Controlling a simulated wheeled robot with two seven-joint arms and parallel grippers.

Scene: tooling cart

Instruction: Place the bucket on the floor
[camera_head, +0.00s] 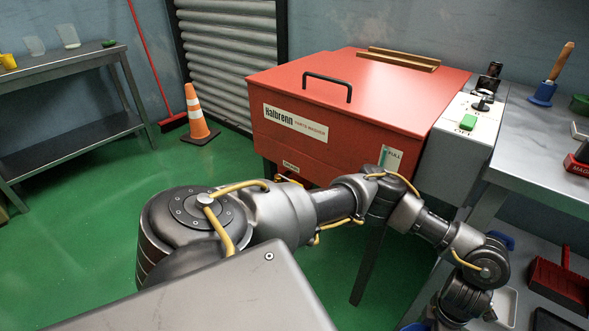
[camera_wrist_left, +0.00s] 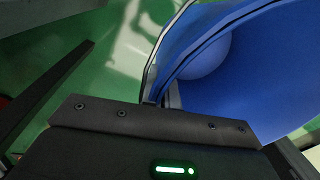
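The blue bucket (camera_wrist_left: 262,75) fills the right of the left wrist view, its inside and dark-edged rim showing. My left gripper (camera_wrist_left: 161,95) has its narrow fingers close together at the rim, with the rim between them, so it looks shut on it. In the head view my left arm reaches across to the lower right, and its wrist hides most of the bucket. Only blue bits of the bucket (camera_head: 501,240) show beside the wrist. The gripper fingers are hidden there. The green floor (camera_head: 75,240) shows in both views. My right gripper is not in view.
A red parts washer (camera_head: 350,100) on legs stands beyond my arm. A metal workbench (camera_head: 545,150) is at the right, with a red dustpan (camera_head: 560,283) below its top. An orange cone (camera_head: 196,115) stands farther back. The floor at the left is clear.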

